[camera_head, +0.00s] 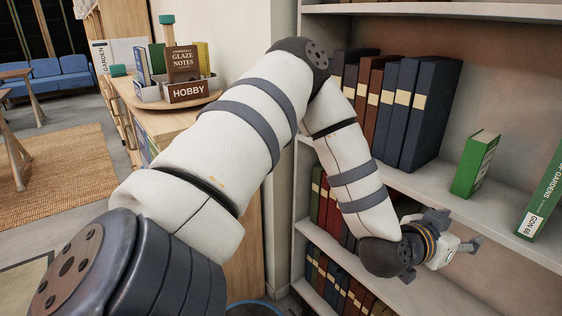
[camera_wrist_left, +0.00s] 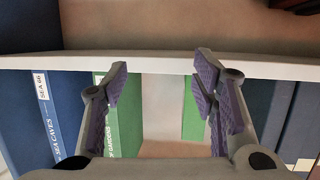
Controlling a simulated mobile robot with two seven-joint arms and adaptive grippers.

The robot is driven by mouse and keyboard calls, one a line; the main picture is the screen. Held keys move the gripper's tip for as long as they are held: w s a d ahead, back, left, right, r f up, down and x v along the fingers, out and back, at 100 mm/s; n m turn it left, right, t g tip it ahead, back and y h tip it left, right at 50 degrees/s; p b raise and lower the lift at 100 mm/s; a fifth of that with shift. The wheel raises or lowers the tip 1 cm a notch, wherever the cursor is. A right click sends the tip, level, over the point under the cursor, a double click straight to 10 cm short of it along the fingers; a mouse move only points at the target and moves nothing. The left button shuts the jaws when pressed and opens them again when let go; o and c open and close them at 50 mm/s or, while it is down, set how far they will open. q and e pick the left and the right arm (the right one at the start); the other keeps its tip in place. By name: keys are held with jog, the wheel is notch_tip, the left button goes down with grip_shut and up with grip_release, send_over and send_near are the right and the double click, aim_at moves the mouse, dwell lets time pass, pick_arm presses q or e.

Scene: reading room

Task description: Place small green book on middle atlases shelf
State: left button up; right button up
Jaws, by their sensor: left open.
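The small green book (camera_head: 474,164) stands upright on a bookcase shelf (camera_head: 440,185), apart from the row of tall dark volumes (camera_head: 405,110) to its left. In the left wrist view the green book (camera_wrist_left: 194,118) shows partly, beyond the gap between the fingers and near the right finger. My left gripper (camera_head: 474,243) is open and empty, in front of the shelf's front edge and below the book in the picture. Its spread fingers fill the middle of the wrist view (camera_wrist_left: 162,80). It is not touching the book. My right gripper is out of view.
A taller green book on gardens (camera_head: 543,200) leans at the right; a blue sea caves book (camera_wrist_left: 55,115) shows in the wrist view. Lower shelves hold dark and red volumes (camera_head: 345,290). A cabinet with a hobby box (camera_head: 188,92) stands at the left.

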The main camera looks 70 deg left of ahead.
pick_arm(q)
jog(key=s+d+f+m+g+h, duration=0.1)
jog(key=s+d+f+g, duration=0.25)
jog(key=s+f, duration=0.45)
jog(key=s+d+f+g+h, duration=0.1)
jog(key=s+d+f+g, duration=0.25)
jog(key=s+f, duration=0.45)
jog(key=s+f+g, duration=0.3)
jog(key=s, duration=0.6)
jog(key=s+a+f+g, duration=0.1)
jog(key=s+f+g, duration=0.2)
jog(key=s, duration=0.7)
jog(key=s+a+f+g, duration=0.1)
jog(key=s+f+g, duration=0.2)
jog(key=s, duration=0.6)
jog(key=shift+s+f+g+y, duration=0.35)
jog(key=shift+f+g+y, duration=0.05)
jog(key=shift+g, duration=0.2)
